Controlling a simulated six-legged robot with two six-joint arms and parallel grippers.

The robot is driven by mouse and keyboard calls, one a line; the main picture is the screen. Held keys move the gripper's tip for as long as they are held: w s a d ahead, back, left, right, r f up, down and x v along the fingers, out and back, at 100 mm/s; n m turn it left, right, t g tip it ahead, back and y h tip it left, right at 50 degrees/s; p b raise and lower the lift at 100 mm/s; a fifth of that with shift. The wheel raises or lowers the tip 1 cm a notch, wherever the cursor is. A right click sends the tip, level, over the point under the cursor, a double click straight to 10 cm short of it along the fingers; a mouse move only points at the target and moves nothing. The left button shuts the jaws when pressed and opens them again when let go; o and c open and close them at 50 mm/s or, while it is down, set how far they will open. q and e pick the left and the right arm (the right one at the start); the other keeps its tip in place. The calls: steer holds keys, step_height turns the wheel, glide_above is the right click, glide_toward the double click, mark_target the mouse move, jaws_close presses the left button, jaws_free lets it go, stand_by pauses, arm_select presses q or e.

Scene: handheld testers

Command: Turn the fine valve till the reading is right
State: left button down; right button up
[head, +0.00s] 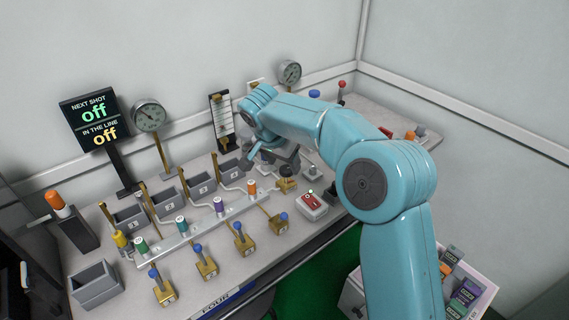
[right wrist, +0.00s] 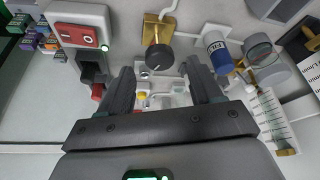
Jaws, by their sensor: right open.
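A brass valve with a dark round knob (right wrist: 160,57), which looks like the fine valve, shows just beyond and between my right fingertips in the right wrist view. In the head view its brass body (head: 287,185) sits at the right end of the pipe row. My right gripper (head: 272,157) is open above and behind it; the right wrist view shows its two fingers (right wrist: 159,70) apart with nothing gripped. I cannot tell whether they touch the knob. The display (head: 92,122) reads "NEXT SHOT off" and "IN THE LINE off". My left gripper is not in view.
A red switch box (head: 313,203) stands close in front of the valve. A scaled tube panel (head: 222,118) and dial gauges (head: 149,115) stand behind. Several blue-handled brass valves (head: 243,236) line the front, with grey bins (head: 165,205) behind them. A grey tray (head: 96,285) is front left.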

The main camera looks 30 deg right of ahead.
steer(key=p+v, duration=0.2)
steer(key=v, duration=1.2)
steer(key=shift+p, duration=0.3)
steer(key=shift+d, duration=0.1)
